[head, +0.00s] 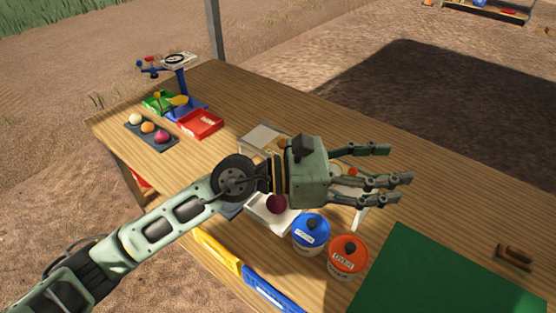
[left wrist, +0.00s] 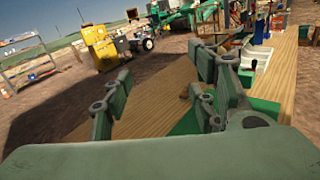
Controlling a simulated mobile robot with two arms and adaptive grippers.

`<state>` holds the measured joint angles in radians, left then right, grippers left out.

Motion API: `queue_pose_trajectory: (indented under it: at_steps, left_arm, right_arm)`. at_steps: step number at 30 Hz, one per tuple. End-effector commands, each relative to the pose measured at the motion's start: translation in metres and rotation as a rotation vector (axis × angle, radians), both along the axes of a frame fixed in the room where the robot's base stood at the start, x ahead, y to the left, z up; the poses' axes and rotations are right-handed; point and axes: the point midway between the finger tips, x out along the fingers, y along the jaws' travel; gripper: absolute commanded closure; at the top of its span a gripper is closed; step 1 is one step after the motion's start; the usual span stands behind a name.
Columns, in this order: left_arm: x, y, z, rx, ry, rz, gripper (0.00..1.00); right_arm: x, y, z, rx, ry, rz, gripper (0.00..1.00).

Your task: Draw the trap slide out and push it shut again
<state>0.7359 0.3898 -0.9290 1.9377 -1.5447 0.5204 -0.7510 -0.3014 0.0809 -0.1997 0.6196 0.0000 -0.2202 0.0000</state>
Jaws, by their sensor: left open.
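My left gripper (head: 392,175) reaches in from the left over the middle of the wooden table, fingers pointing right, open and empty. Its spread fingers also show in the left wrist view (left wrist: 165,95), with nothing between them. I cannot pick out the trap slide for certain in either view. A white device (head: 262,208) with a dark red onion lies partly hidden under my left gripper. A small brown handle-like piece (head: 515,257) is at the right of the table, apart from the gripper. My right gripper is not in view.
A blue-lidded jar (head: 311,232) and an orange-lidded jar (head: 348,256) stand just in front of the gripper. A large green panel (head: 440,275) covers the lower right. A red tray (head: 200,123) and a blue scale stand (head: 182,85) are at the far left. The back right tabletop is clear.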

Motion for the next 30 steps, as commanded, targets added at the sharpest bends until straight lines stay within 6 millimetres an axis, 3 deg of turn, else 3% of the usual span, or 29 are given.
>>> queue_pose_trajectory:
  at_steps: [3,6,9,12,15,20,30]
  left_arm:
    - [0.032,0.021,-0.074,0.468,-0.333,-0.054,0.47]
    - [0.072,0.066,-0.114,0.804,-0.519,-0.073,0.47]
    - [0.107,0.112,-0.13,1.055,-0.625,-0.074,0.47]
    - [0.131,0.148,-0.133,1.223,-0.68,-0.069,0.47]
    - [0.143,0.168,-0.133,1.315,-0.704,-0.066,0.47]
    - [0.151,0.175,-0.138,1.354,-0.71,-0.066,0.47]
    - [0.171,0.158,-0.181,1.349,-0.706,-0.066,0.47]
  right_arm:
    - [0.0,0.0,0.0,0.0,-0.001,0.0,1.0]
    - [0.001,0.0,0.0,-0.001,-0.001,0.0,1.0]
    - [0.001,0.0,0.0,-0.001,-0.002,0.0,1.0]
    - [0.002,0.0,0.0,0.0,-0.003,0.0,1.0]
    - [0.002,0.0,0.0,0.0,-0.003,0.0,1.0]
    - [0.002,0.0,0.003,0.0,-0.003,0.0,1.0]
    - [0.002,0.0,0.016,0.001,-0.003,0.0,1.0]
